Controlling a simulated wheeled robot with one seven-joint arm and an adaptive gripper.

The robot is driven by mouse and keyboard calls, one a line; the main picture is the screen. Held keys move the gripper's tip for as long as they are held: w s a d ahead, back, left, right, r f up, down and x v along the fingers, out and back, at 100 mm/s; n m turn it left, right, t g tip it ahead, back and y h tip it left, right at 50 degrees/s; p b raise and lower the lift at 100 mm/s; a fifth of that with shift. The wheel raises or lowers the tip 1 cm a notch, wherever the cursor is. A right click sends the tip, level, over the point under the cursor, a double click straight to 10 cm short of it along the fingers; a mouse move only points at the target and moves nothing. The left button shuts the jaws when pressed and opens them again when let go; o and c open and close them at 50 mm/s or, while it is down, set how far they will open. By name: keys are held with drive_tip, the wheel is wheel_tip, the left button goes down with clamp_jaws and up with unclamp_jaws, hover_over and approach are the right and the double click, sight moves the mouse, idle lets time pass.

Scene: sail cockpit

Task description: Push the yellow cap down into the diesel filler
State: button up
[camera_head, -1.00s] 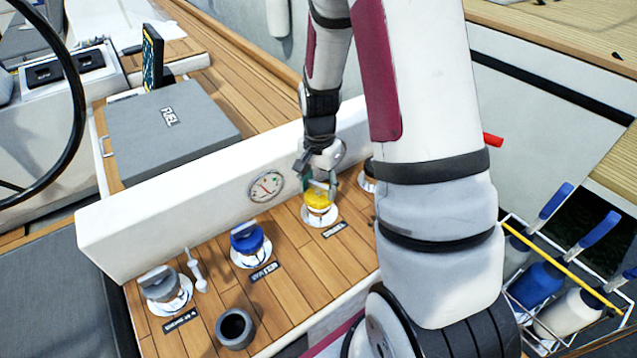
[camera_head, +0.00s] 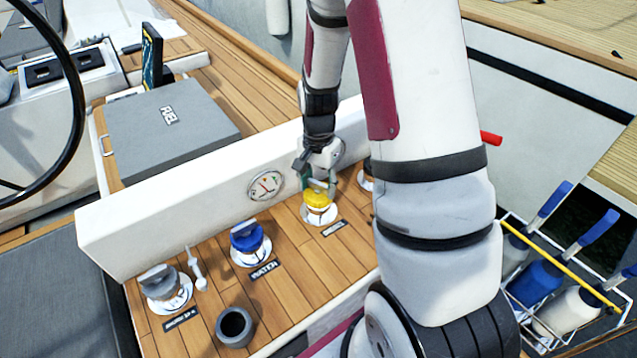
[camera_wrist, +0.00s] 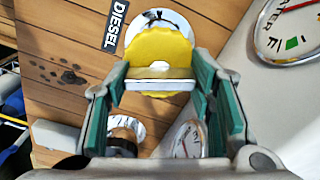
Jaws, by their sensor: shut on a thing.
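The yellow cap (camera_head: 317,201) sits at the diesel filler, over its round white deck plate (camera_head: 320,217). In the wrist view the cap (camera_wrist: 158,50) is a scalloped disc with a raised bar across it, and the plate (camera_wrist: 172,19) shows past its edge beside the DIESEL label (camera_wrist: 116,25). My gripper (camera_head: 318,182) is above the cap, with its green-padded fingers on either side of the bar, shut on it. The cap hides the filler's opening, so I cannot tell how deep it sits.
A blue water cap (camera_head: 246,238) and a grey cap (camera_head: 160,282) stand to the left on the wooden deck. A dark open cup (camera_head: 235,327) is in front. A white wall with a gauge (camera_head: 266,187) rises behind. Bottles in a rack (camera_head: 540,285) are at right.

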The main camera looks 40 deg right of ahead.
drive_tip(key=shift+f+b, duration=0.35)
drive_tip(key=shift+f, duration=0.2)
idle(0.4)
drive_tip(key=o, duration=1)
drive_tip(key=shift+r+p, duration=3.3)
drive_tip(key=shift+r, duration=2.2)
